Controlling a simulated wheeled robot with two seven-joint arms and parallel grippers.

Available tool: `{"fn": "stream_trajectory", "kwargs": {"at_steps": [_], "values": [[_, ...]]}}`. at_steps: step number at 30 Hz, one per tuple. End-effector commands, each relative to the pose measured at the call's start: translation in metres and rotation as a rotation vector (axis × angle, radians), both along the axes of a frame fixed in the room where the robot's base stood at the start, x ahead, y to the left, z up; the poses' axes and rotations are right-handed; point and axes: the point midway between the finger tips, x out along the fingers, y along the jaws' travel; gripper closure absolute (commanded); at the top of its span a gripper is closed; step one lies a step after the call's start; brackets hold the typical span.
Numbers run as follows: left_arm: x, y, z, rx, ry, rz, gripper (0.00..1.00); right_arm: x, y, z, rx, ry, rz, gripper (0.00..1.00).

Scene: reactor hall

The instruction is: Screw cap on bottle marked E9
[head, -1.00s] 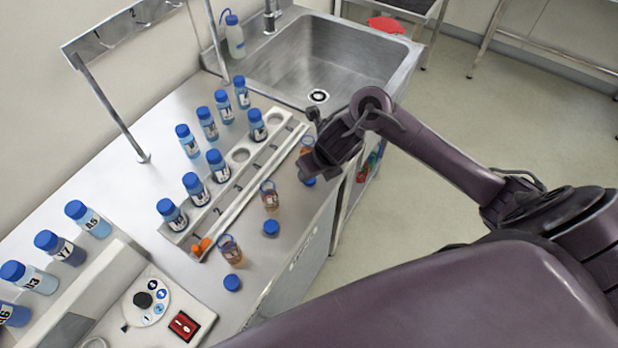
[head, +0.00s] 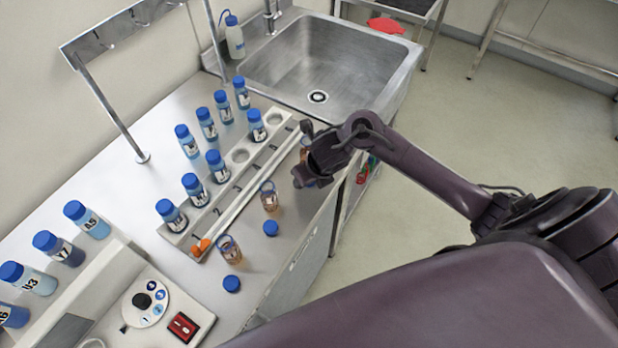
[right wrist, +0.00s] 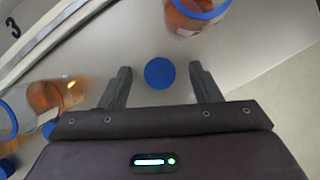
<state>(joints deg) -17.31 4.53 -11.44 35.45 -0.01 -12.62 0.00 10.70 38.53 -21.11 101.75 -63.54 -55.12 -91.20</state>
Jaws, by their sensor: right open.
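My right gripper (right wrist: 160,70) is open, its fingers on either side of a loose blue cap (right wrist: 160,73) on the bench. It does not grip the cap. In the head view this gripper (head: 308,177) covers most of that cap. An uncapped bottle with amber liquid (right wrist: 197,12) stands just beyond the cap in the wrist view; it is partly hidden behind the gripper in the head view. Two more uncapped amber bottles (head: 269,196) (head: 229,248) stand nearer, each with a loose blue cap (head: 271,228) (head: 232,283) beside it. I cannot read E9 on any bottle. My left gripper is out of view.
A stirrer-like device (head: 150,308) is at the front left, a sink (head: 318,60) at the back. The bench edge is close by on the right.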

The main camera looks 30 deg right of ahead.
Motion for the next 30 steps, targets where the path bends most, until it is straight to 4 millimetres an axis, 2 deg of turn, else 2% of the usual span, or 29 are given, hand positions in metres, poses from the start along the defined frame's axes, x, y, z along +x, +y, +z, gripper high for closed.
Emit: {"fn": "stream_trajectory", "kwargs": {"at_steps": [2,13,20,23,30], "values": [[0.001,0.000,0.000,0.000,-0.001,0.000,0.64,0.000,0.000,0.000,0.000,0.000,0.000,0.43],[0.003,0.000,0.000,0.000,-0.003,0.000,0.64,0.000,0.000,0.000,0.000,0.000,0.000,0.90],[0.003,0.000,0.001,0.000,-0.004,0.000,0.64,0.000,0.000,0.001,0.000,-0.001,0.000,0.90],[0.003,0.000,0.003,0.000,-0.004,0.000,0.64,0.001,0.000,0.009,0.000,-0.003,0.001,0.90],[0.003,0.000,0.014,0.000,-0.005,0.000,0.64,0.002,-0.001,0.056,-0.003,-0.006,0.002,0.90]]}}
